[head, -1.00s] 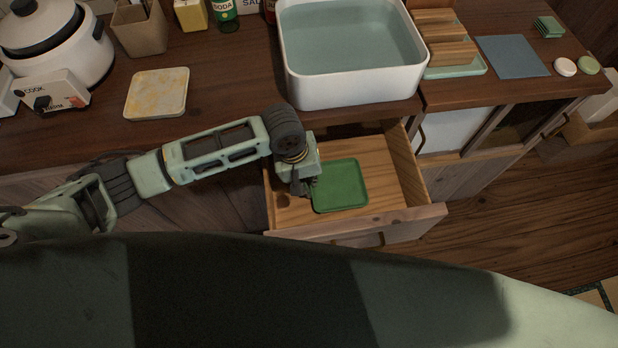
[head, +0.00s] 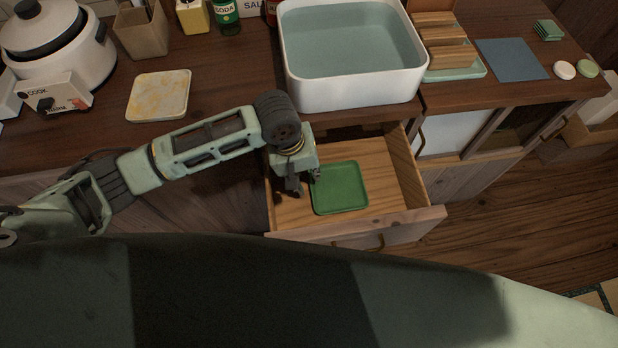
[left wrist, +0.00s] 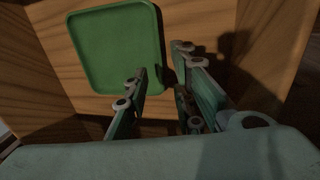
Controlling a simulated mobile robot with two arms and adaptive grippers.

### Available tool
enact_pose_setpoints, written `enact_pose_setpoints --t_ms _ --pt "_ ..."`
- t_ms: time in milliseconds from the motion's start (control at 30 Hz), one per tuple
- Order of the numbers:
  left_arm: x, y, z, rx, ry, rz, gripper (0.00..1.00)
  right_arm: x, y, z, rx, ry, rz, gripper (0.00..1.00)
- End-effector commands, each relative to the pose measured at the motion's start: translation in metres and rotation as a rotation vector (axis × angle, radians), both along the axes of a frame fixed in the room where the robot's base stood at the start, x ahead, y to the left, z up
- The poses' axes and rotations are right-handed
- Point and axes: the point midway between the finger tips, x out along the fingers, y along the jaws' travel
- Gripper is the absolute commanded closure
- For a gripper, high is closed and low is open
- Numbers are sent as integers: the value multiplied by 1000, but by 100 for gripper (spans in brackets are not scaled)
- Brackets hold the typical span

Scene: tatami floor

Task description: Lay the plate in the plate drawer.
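The green square plate (head: 340,188) lies in the open wooden drawer (head: 392,175), flat on its floor as far as I can tell. My left gripper (head: 300,186) is over the drawer at the plate's left edge. In the left wrist view the plate (left wrist: 115,45) is beyond the fingertips. The two fingers of the left gripper (left wrist: 160,62) stand apart, with no object visibly clamped; the plate's edge appears in line with the gap. I cannot tell whether a finger still touches the rim. My right gripper is not in view.
A white basin of water (head: 352,85) stands on the counter above the drawer. A marbled square board (head: 158,95), a rice cooker (head: 60,55) and a wooden rack (head: 440,45) are also on the counter. The drawer's right part is empty.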

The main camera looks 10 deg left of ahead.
Motion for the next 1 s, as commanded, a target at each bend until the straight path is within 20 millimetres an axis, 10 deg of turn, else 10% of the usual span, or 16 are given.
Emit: enact_pose_setpoints --t_ms 400,1000 --pt "-4 14 70 0 0 0 77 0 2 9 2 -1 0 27" --pt "-5 14 75 0 0 0 77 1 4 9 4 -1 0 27"
